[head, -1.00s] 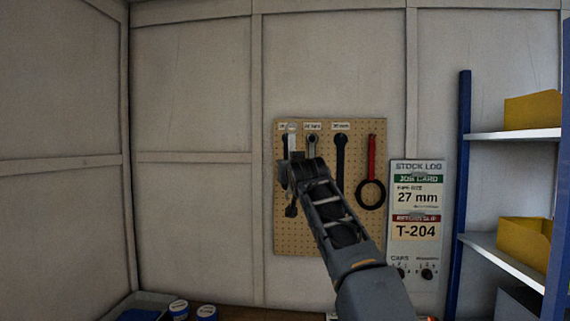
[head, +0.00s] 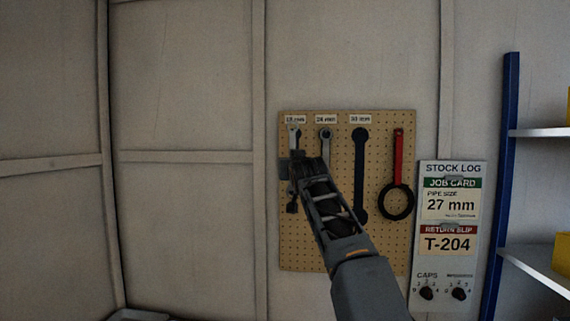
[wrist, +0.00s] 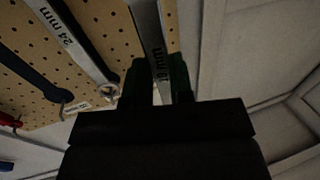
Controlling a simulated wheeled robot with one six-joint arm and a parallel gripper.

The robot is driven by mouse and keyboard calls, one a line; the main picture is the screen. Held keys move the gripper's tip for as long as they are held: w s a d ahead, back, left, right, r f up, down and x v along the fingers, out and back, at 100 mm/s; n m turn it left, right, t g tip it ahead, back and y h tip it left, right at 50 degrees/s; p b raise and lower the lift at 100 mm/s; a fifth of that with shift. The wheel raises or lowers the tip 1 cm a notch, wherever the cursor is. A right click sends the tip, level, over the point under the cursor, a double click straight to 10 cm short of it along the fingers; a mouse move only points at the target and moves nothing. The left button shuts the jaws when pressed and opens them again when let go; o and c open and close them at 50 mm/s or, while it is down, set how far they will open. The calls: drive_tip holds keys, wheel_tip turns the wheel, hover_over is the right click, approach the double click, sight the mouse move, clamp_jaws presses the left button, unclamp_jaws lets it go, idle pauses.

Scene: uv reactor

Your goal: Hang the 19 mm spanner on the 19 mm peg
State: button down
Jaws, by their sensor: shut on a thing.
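The 19 mm spanner (head: 295,135) is upright in front of the pegboard's left part, with its ring end just below the leftmost label (head: 295,119). My gripper (head: 294,172) is shut on its shank; the wrist view shows the shank (wrist: 150,35), marked 19 mm, between the fingers (wrist: 160,82). The 19 mm peg cannot be made out, and I cannot tell whether the ring is around it. In the wrist view the ring end is hidden behind my gripper.
On the pegboard (head: 330,240), the 24 mm spanner (head: 326,135) hangs close right of mine, then a dark 30 mm spanner (head: 360,160) and a red-handled strap tool (head: 397,175). A stock log board (head: 449,240) and blue shelf post (head: 503,190) stand further right.

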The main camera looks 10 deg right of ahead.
drive_tip(key=w+d+f+p, duration=0.1)
drive_tip(key=w+d+p, duration=0.1)
drive_tip(key=w+p, duration=0.4)
drive_tip(key=shift+w+d, duration=0.2)
drive_tip(key=shift+w, duration=0.55)
drive_tip(key=shift+f, duration=0.15)
idle(0.7)
drive_tip(key=c, duration=0.9)
unclamp_jaws()
drive_tip(key=shift+f, duration=0.1)
